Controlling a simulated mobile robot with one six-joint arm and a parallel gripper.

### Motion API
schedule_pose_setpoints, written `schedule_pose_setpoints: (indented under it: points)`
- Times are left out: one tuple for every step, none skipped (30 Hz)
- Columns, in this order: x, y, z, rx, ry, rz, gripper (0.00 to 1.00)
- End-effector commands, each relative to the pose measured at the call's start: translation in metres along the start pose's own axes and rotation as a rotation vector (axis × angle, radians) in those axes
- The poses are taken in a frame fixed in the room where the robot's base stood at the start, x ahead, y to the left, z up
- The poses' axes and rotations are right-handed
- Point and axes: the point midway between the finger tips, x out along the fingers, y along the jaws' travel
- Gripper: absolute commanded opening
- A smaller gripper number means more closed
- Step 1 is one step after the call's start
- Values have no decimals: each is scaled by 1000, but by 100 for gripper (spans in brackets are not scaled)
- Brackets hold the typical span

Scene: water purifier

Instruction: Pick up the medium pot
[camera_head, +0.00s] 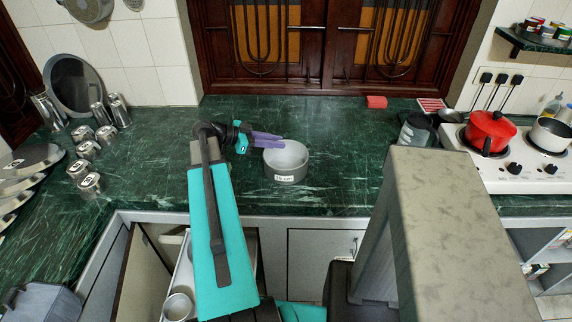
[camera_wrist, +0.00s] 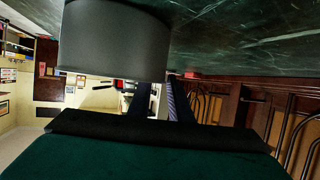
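The medium pot appears to be the grey, round, open pot (camera_head: 286,162) standing upright on the green counter, with a small white label on its front. Its grey wall (camera_wrist: 115,40) fills the upper left of the wrist view, which looks upside down. My gripper (camera_head: 283,142) reaches in from the left, its purple fingers pointing right at the pot's far left rim. In the wrist view my gripper (camera_wrist: 156,84) has a narrow gap between its fingers, with nothing held. The fingertips look close to rim height; whether they touch the pot is unclear.
Several metal canisters (camera_head: 88,183) stand at the left. A red pot (camera_head: 490,131) and a white pan (camera_head: 551,133) sit on the white stove (camera_head: 515,172) at the right. A red block (camera_head: 376,102) lies at the back. The counter around the grey pot is mostly clear.

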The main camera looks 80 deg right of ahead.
Motion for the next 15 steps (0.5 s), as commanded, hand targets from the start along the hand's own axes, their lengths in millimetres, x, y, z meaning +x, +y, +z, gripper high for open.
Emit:
schedule_pose_setpoints:
  points:
    - [0,0,0,0,0,0,9]
    - [0,0,0,0,0,0,4]
    - [0,0,0,0,0,0,0]
    - [0,0,0,0,0,0,0]
    - [0,0,0,0,0,0,0]
    - [0,0,0,0,-1,0,0]
    - [0,0,0,0,-1,0,0]
    - [0,0,1,0,-1,0,0]
    - [0,0,1,-1,-2,0,0]
    - [0,0,1,-1,-2,1,0]
    - [0,0,1,-1,-3,1,0]
    - [0,0,2,-1,-3,1,0]
    - [0,0,2,-1,-3,1,0]
    - [0,1,2,-2,-4,1,0]
    - [0,1,2,-2,-4,2,0]
